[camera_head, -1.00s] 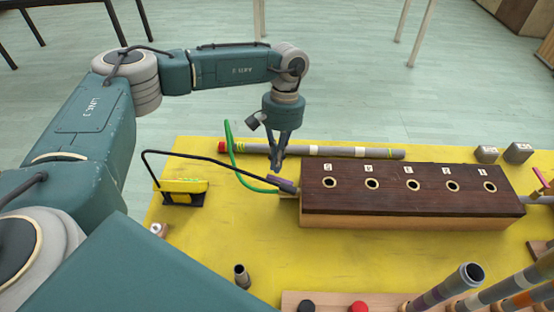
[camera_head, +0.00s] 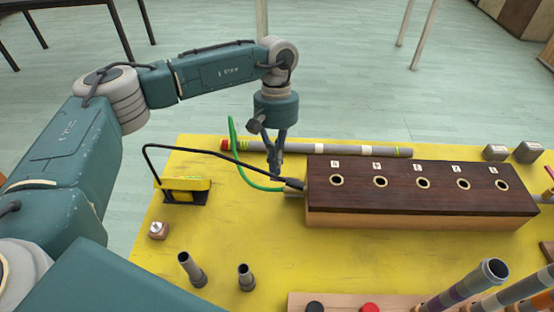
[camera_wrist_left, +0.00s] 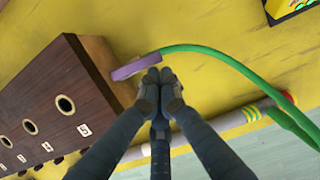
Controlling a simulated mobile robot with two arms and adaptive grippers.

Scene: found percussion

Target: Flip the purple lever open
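The purple lever (camera_wrist_left: 137,66) shows in the left wrist view as a short bar by the end of a dark wooden box (camera_wrist_left: 62,98). A green hose (camera_wrist_left: 205,53) runs off beside it. My left gripper (camera_wrist_left: 159,77) has its fingertips together right by the lever's end; I cannot tell whether they touch it. In the head view the left gripper (camera_head: 276,176) points down at the left end of the box (camera_head: 420,178), and the lever is hidden there. My right gripper is not in view.
A black curved rod (camera_head: 215,155) runs from a yellow and black stand (camera_head: 185,190) to the box's left end. A grey tube (camera_head: 340,150) lies behind the box. Dark short tubes (camera_head: 245,277) stand in front on the yellow table (camera_head: 240,225).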

